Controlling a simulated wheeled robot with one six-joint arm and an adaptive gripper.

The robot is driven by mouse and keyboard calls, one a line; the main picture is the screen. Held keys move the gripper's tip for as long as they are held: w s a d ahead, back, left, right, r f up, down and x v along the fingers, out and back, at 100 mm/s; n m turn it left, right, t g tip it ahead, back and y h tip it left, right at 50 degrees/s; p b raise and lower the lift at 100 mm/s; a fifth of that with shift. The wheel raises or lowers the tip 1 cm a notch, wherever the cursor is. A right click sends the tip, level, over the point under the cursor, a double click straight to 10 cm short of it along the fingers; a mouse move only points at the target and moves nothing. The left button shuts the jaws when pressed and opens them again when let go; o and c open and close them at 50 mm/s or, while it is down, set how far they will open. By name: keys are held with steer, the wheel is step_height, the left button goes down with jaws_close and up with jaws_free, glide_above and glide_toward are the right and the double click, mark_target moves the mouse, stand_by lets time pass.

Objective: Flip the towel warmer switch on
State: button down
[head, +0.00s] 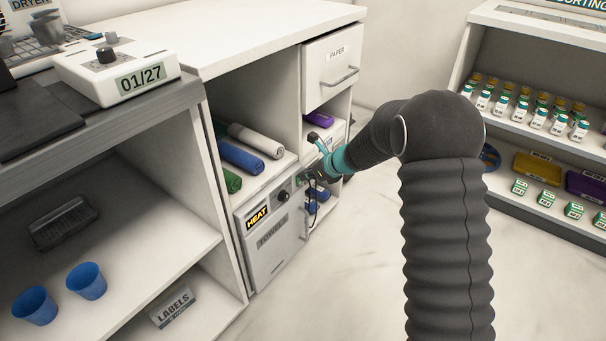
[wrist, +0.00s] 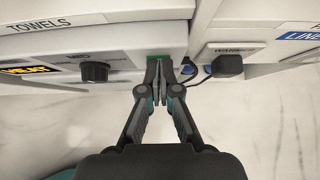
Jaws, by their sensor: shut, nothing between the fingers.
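The towel warmer (head: 273,243) is a white box low in the shelf unit, with a yellow "HEAT" display and a dark knob (head: 283,196). The knob also shows in the wrist view (wrist: 94,72). My gripper (head: 308,176) is at the right end of the warmer's front panel. In the wrist view my gripper's fingers (wrist: 165,68) are together and empty, their tips over or close to a small green patch (wrist: 153,60) right of the knob. The fingers hide most of that spot, so the switch and its position cannot be made out. Contact cannot be told.
A black plug-like block (wrist: 228,66) with a dark cable sits close right of the fingers. Rolled towels (head: 240,155) lie on the shelf above the warmer. A "PAPER" drawer (head: 332,70) is above right. The floor (head: 375,240) in front is clear.

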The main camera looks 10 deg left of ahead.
steer(key=shift+a+r+p, duration=0.1)
steer(key=shift+r+p, duration=0.5)
steer(key=shift+r, duration=0.2)
steer(key=v, duration=1.3)
steer(key=shift+s+d+f, duration=0.2)
steer(key=shift+d+f, duration=0.05)
steer(key=shift+n, duration=0.3)
